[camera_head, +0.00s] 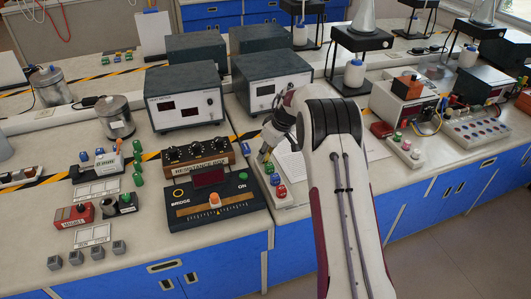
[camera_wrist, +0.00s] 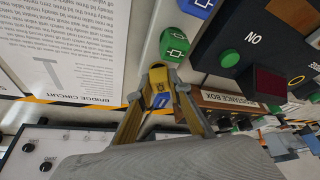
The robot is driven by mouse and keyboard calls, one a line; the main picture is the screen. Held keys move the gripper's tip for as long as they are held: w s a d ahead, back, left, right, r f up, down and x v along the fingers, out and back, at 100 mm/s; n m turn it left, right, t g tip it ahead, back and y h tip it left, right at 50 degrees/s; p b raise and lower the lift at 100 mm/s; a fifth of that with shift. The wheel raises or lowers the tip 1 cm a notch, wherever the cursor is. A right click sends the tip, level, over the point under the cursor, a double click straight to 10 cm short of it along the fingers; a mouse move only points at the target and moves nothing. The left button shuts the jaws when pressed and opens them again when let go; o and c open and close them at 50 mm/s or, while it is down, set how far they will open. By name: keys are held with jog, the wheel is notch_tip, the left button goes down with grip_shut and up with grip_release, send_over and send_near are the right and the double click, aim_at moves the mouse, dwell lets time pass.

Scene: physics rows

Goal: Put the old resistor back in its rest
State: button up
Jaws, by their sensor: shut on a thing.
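In the head view my gripper (camera_head: 265,152) is at the far end of a short row, by the green block (camera_head: 269,168), a blue block (camera_head: 275,179) and a red block (camera_head: 281,191). The row stands on a pale strip (camera_head: 293,199). The rest's empty place cannot be made out.
The bridge unit (camera_head: 232,204) and the resistance box (camera_head: 213,160) stand close left of the row. Printed sheets (camera_head: 291,167) lie to its right. A grey meter (camera_head: 270,75) stands behind. More instruments and small blocks crowd the left bench.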

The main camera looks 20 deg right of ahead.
jog(key=shift+f, duration=0.35)
dwell(0.3)
jog(key=o, duration=1.1)
jog(key=o, duration=0.4)
jog(key=shift+r, duration=0.15)
jog(key=shift+r, duration=3.1)
jog(key=shift+n, duration=0.3)
